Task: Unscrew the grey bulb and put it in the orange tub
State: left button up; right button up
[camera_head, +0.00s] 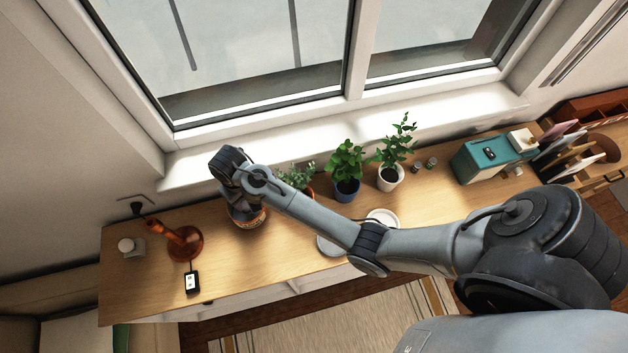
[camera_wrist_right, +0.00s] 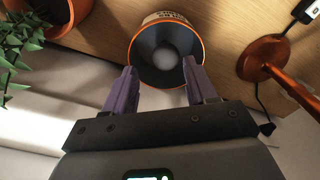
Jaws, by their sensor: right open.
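The orange tub (camera_wrist_right: 138,42), with a dark inside and a pale label, stands on the wooden counter. It also shows in the head view (camera_head: 250,220), partly hidden by my right gripper. A pale grey round bulb (camera_wrist_right: 168,58) lies inside the tub near its bottom. My right gripper (camera_wrist_right: 160,66) is open just above the tub's mouth, its two fingers apart and overlapping the rim in the picture, with nothing between them. The copper-orange lamp (camera_head: 184,243) stands to the left of the tub in the head view; I cannot make out its socket. My left gripper is not in view.
Potted plants (camera_head: 346,168) stand to the right of the tub, and white plates (camera_head: 383,217) lie in front of them. A window sill (camera_head: 280,150) runs behind the counter (camera_head: 240,262).

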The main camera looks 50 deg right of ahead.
jog(key=s+d+r+n+t, duration=0.1)
jog(key=s+d+r+t, duration=0.15)
jog(key=s, duration=0.95)
jog(key=s+d+r+n+t, duration=0.1)
jog(key=s+d+r, duration=0.15)
jog(key=s, duration=0.95)
notch_tip(320, 180, up, 14)
jog(key=s+p, duration=0.1)
jog(key=p, duration=1.3)
jog(key=shift+n, duration=0.3)
jog(key=shift+s+d+f, duration=0.1)
